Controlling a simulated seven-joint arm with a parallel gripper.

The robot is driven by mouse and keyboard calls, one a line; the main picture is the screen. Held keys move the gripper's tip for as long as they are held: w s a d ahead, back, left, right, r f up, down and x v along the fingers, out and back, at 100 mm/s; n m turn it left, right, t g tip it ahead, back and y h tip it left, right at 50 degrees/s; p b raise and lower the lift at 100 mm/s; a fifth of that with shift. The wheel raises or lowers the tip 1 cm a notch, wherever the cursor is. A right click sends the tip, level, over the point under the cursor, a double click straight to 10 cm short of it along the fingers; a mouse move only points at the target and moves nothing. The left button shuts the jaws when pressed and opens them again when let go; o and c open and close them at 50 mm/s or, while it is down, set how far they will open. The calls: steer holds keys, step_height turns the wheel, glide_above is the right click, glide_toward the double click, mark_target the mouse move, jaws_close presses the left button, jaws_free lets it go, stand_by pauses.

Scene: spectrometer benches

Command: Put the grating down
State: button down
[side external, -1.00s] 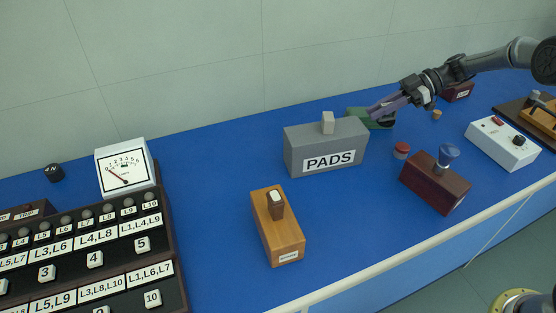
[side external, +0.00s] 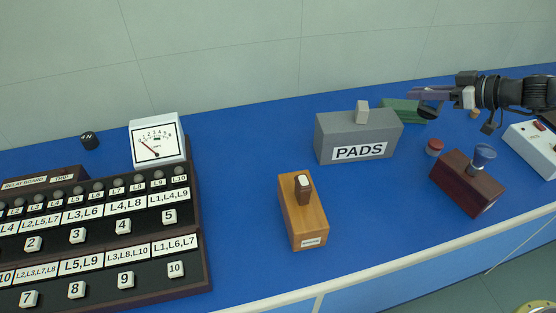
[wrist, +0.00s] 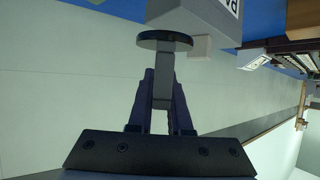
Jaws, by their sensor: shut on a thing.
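My gripper (side external: 413,94) reaches in from the right in the side view, level above the back of the bench. In the wrist view my gripper (wrist: 162,78) is shut on a grey stem that ends in a dark disc (wrist: 165,41); I take this to be the grating, though no label shows. The disc is beyond the fingertips, near the grey PADS box (wrist: 195,15). A green piece (side external: 398,104) lies below the fingers, behind the PADS box (side external: 338,146), partly hidden.
A wooden block (side external: 309,222) with a peg stands in front. A dark red block (side external: 466,190) with a blue-topped piece and a red button (side external: 435,146) are at right. A white meter (side external: 157,141) and relay board (side external: 95,245) fill the left.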

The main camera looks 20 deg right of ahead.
steer(key=shift+s+d+f+m+t+h, duration=0.15)
steer(key=shift+s+f+m+t+h, duration=0.15)
steer(key=shift+m+h, duration=0.25)
steer(key=shift+w+d+f+m+h, duration=0.15)
steer(key=shift+w+f+m+h, duration=0.1)
steer(key=shift+m+h, duration=0.25)
steer(key=w+a+r+m+h, duration=0.2)
steer(key=w+a+m+h, duration=0.65)
steer(key=w+a, duration=0.7)
steer(key=s+a+f+m+g+h, duration=0.1)
steer(key=s+a+f+m+h, duration=0.15)
steer(key=a, duration=0.45)
steer(key=s+a+f+m+g+h, duration=0.1)
steer(key=s+a+f+m+h, duration=0.1)
steer(key=s+a+f, duration=0.35)
steer(key=f, duration=0.1)
steer(key=a+f, duration=0.1)
steer(key=w+a+f, duration=0.1)
steer(key=f, duration=0.1)
steer(key=shift+w, duration=0.1)
steer(key=shift+f, duration=2.15)
